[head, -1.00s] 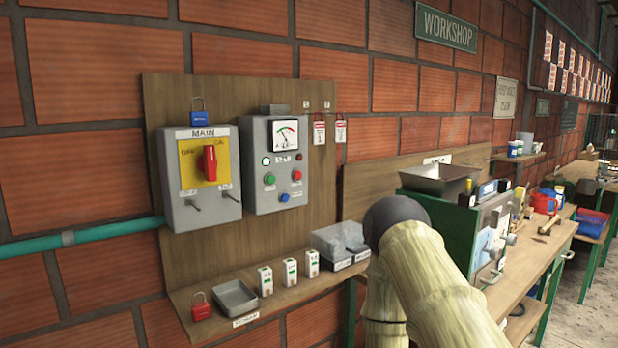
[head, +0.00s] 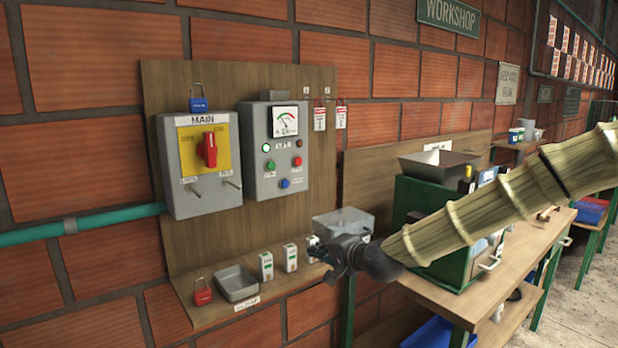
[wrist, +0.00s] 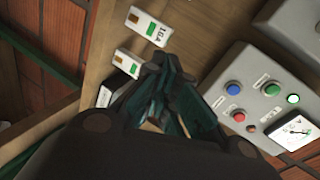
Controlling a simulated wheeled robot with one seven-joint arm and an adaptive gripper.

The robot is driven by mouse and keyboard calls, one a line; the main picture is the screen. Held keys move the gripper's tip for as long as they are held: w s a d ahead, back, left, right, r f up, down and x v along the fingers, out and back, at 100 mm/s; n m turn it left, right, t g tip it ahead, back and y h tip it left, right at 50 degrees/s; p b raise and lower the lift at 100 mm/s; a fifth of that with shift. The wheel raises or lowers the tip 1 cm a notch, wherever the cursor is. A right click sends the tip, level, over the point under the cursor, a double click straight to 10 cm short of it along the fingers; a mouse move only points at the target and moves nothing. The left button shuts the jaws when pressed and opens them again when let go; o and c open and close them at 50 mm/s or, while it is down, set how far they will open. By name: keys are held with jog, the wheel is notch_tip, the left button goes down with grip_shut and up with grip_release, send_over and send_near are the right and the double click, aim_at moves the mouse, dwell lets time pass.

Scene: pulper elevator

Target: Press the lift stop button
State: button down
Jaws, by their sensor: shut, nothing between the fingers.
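The grey lift control box (head: 256,190) hangs on the wooden backboard, right of the MAIN switch box. It carries a gauge, a red button (head: 298,161), a green button (head: 270,166) and a blue button (head: 284,183). The button labels are too small to read. The wrist view shows the red button (wrist: 238,115), green button (wrist: 272,90) and blue button (wrist: 233,88) to the right of my fingers. My gripper (head: 314,248) is shut and empty, below and right of the box, in front of the shelf; its fingertips (wrist: 164,64) also show in the wrist view. It touches no button.
The MAIN switch box (head: 203,198) has a red rotary handle. The shelf below holds a red padlock (head: 203,292), a grey tray (head: 237,284) and white modules (head: 266,266). A clear-lidded box (head: 345,222) is beside my gripper. A workbench with a green machine (head: 430,200) stands right.

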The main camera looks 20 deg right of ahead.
aim_at(301, 160)
jog(key=d+r+m+t, duration=0.1)
jog(key=d+r, duration=0.1)
jog(key=r, duration=0.8)
jog(key=w+d+r+m+t, duration=0.1)
jog(key=d+r+t, duration=0.1)
jog(key=r, duration=0.7)
jog(key=shift+d+r+m+t+y, duration=0.3)
jog(key=shift+d+r, duration=0.05)
jog(key=shift+d, duration=0.3)
jog(key=shift+w, duration=0.1)
jog(key=p+x, duration=0.3)
jog(key=x, duration=0.9)
jog(key=shift+w+a, duration=0.15)
jog(key=shift+w, duration=0.2)
jog(key=shift+w+a+f+p, duration=0.15)
jog(key=shift+w+p, duration=0.25)
jog(key=shift+w, duration=0.2)
